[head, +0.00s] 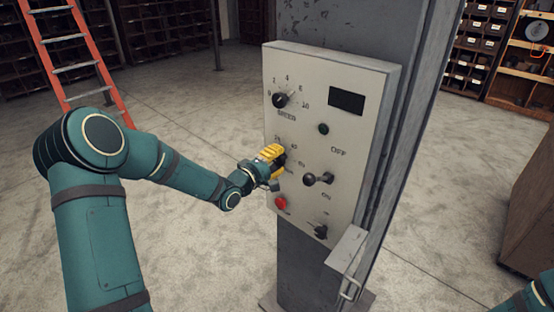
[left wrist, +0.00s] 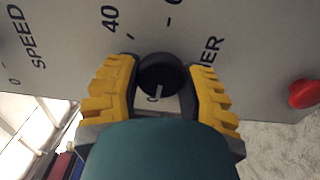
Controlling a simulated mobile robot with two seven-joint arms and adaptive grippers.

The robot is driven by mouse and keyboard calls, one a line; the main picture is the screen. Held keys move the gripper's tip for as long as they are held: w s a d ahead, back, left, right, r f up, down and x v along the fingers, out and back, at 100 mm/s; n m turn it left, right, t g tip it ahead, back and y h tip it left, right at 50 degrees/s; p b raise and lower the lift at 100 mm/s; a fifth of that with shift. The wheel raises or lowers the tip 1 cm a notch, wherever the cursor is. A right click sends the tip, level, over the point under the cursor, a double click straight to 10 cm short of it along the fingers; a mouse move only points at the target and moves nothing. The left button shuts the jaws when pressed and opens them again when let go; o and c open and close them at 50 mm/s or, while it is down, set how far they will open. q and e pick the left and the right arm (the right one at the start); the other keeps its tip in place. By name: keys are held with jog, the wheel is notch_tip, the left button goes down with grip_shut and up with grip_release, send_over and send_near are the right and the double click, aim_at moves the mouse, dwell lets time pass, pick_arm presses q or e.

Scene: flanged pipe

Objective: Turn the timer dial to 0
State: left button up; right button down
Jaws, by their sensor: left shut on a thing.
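The timer dial (left wrist: 160,74) is a round black knob on a light grey control panel (head: 360,130). In the left wrist view a short white mark shows on its lower side, close to a figure that looks like 0, partly hidden. The figure 40 stands at the upper left of the dial there. My left gripper (head: 275,160), with yellow fingers, is shut on the dial, one finger on each side. In the head view the gripper hides most of the dial. My right gripper is out of view; only a bit of my right arm shows at the lower right.
A speed dial (head: 280,100) sits above, and a red button (head: 280,202) just below my left gripper. A black lever (head: 318,179) sticks out to the right, with a dark switch (head: 321,232) lower down. The panel is fixed to a grey column (head: 310,265).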

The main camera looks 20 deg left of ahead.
pick_arm(q)
jog(key=o, duration=1.2)
jog(key=shift+s, duration=0.1)
jog(key=v, duration=1.1)
jog(key=shift+s+a+r, duration=0.1)
jog(key=shift+s+a, duration=0.05)
jog(key=shift+s, duration=0.2)
